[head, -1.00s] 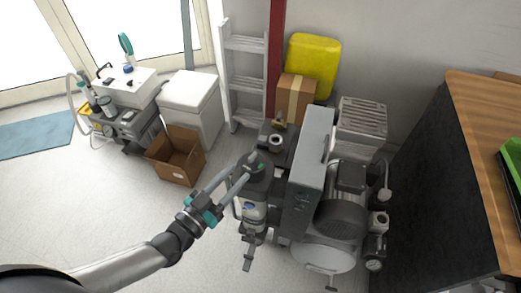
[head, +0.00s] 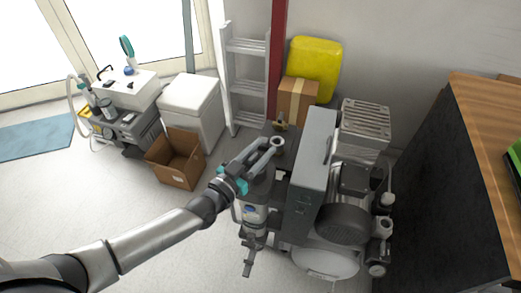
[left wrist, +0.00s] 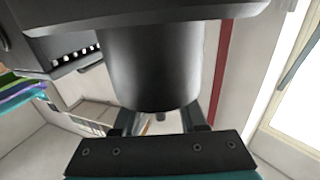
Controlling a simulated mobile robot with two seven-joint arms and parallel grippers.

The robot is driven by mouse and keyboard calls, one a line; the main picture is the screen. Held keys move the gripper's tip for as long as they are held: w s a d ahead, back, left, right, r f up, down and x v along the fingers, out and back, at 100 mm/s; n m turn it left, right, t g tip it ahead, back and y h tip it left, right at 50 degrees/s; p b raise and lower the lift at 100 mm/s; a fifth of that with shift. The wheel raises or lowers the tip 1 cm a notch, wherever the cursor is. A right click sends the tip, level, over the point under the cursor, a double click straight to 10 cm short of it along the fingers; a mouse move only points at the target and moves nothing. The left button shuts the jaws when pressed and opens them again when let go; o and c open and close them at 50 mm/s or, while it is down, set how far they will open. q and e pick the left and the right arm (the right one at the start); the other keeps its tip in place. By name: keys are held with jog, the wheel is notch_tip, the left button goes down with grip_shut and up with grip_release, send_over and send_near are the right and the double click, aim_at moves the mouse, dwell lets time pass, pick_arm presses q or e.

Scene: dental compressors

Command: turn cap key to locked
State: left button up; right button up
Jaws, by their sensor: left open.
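The compressor unit (head: 318,170) stands at the middle right, with a grey upright box and dark motor parts. In the left wrist view, a dark grey cylinder (left wrist: 155,65) fills the space ahead of the fingers (left wrist: 160,122). A small dark stub shows below the cylinder, between the fingers. I cannot make out a cap key or its lock position for certain. My right gripper is not in view.
A wooden-topped counter (head: 490,120) stands at the right. An open cardboard box (head: 175,160), a white cabinet (head: 190,108) and a ladder (head: 246,75) stand behind.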

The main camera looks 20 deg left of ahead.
pick_arm(q)
grip_shut()
jog(key=shift+h+b, duration=0.3)
jog(key=shift+b, duration=0.15)
dwell(0.4)
